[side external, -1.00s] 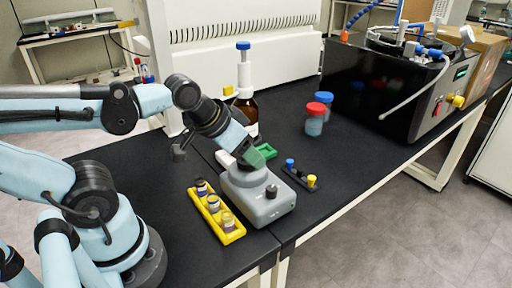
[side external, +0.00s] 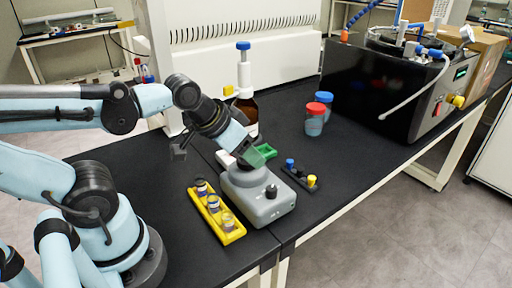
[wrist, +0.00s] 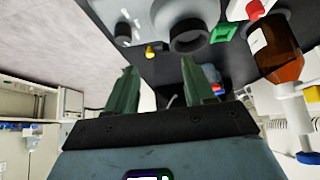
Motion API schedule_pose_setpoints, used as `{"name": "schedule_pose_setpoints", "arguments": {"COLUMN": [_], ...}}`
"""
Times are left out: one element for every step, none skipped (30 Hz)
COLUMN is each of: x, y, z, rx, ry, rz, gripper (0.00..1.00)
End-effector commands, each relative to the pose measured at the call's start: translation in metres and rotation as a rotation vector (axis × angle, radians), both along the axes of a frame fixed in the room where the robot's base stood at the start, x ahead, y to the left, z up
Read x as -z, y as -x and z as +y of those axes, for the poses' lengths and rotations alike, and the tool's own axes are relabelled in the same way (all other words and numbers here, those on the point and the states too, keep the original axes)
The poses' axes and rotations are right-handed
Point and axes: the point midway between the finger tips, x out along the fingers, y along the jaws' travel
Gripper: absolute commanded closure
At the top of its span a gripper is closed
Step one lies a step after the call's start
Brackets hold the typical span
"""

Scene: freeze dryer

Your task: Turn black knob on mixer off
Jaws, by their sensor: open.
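The mixer (side external: 258,205) is a light grey box near the front edge of the table, with a dark round top partly hidden by my arm. Its black knob (side external: 271,191) stands on the sloped front face. My gripper (side external: 264,153) has green fingers and is above and behind the knob, apart from it, by the back of the mixer. In the wrist view my gripper (wrist: 158,68) has its fingers spread with nothing between them, and the mixer (wrist: 172,12) is at the top of the picture.
A yellow rack (side external: 230,236) with several vials lies left of the mixer. A small black rack (side external: 299,178) with capped vials lies to its right. A brown bottle (side external: 247,108) and a green tray (side external: 266,151) stand behind.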

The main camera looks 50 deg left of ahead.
Motion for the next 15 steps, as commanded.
{"name": "schedule_pose_setpoints", "arguments": {"x": [0.0,0.0,-0.001,-0.001,-0.002,-0.004,-0.006,-0.008,-0.012,-0.014,-0.017,-0.02,-0.023,-0.026,-0.029], "y": [0.0,0.0,0.0,-0.001,-0.001,-0.003,-0.004,-0.005,-0.007,-0.008,-0.01,-0.012,-0.013,-0.015,-0.017], "z": [0.0,0.0,0.0,-0.001,-0.002,-0.003,-0.004,-0.006,-0.008,-0.01,-0.013,-0.015,-0.018,-0.02,-0.023], "rx": [0.0,0.002,0.012,0.025,0.045,0.083,0.121,0.165,0.238,0.299,0.365,0.458,0.531,0.604,0.703], "ry": [0.0,-0.002,-0.007,-0.015,-0.028,-0.051,-0.072,-0.097,-0.135,-0.166,-0.197,-0.239,-0.269,-0.298,-0.333], "rz": [0.0,0.001,0.005,0.011,0.02,0.037,0.053,0.073,0.103,0.128,0.154,0.19,0.216,0.241,0.275], "gripper": [0.47,0.47,0.47,0.47,0.47,0.47,0.47,0.47,0.47,0.47,0.47,0.47,0.47,0.47,0.47]}}
